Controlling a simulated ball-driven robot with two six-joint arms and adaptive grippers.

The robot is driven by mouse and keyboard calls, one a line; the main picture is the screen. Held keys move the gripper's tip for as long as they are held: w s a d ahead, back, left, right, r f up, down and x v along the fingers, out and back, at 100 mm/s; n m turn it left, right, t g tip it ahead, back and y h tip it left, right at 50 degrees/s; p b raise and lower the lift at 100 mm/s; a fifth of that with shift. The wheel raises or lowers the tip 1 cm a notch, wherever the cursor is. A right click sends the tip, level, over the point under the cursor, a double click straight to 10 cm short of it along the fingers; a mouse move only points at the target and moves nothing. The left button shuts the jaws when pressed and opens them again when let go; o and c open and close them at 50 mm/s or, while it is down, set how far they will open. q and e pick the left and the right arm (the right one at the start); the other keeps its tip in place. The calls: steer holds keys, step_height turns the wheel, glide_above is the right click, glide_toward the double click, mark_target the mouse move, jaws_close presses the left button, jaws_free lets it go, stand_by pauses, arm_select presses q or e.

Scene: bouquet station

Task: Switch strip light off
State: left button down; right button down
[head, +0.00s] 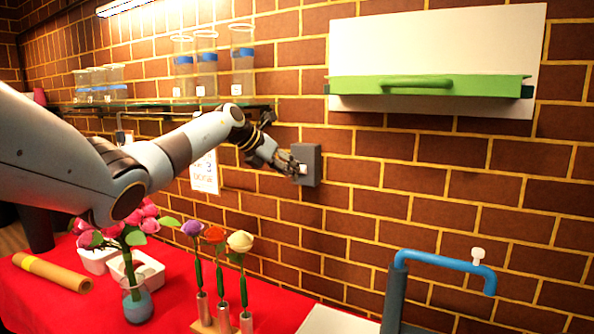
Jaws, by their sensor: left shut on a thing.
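The strip light (123,6) is at the top left of the wall and glows bright white. A grey switch box (312,165) is fixed to the brick wall near the middle of the view, with a small white part (303,169) on its left side. My left gripper (296,168) reaches across from the left and is at this box, shut on the white part of the switch. Its fingers partly hide the switch, so its position is hard to read. My right gripper is not in view.
A glass shelf (170,105) with clear cylinders is behind my left arm. Below, a red table (175,290) holds flowers, white tubs, a vase and a brown tube (52,272). A green-handled panel (430,85) and a blue bent bar (440,261) are at right.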

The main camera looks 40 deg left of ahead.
arm_select(q)
steer(key=shift+w+r+g, duration=0.3)
steer(key=shift+r+g, duration=0.1)
steer(key=shift+r, duration=0.45)
steer(key=shift+w+a+r+g, duration=0.1)
steer(key=shift+r+g, duration=0.15)
steer(key=shift+g, duration=0.25)
steer(key=shift+w+r+g, duration=0.1)
steer(key=shift+r+g, duration=0.1)
steer(key=shift+g, duration=0.1)
steer(key=shift+r+n+g+h+b, duration=0.25)
steer(key=shift+n+g+h+b, duration=0.05)
steer(key=shift+g+b, duration=0.1)
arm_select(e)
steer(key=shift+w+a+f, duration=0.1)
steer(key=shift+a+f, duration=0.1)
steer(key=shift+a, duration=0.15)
arm_select(q)
steer(key=shift+w+a+r, duration=0.1)
steer(key=shift+w+r, duration=0.05)
steer(key=shift+r, duration=0.05)
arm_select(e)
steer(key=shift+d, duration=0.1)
arm_select(q)
steer(key=c, duration=1.5)
jaws_free()
steer(key=o, duration=0.4)
steer(key=shift+f, duration=0.25)
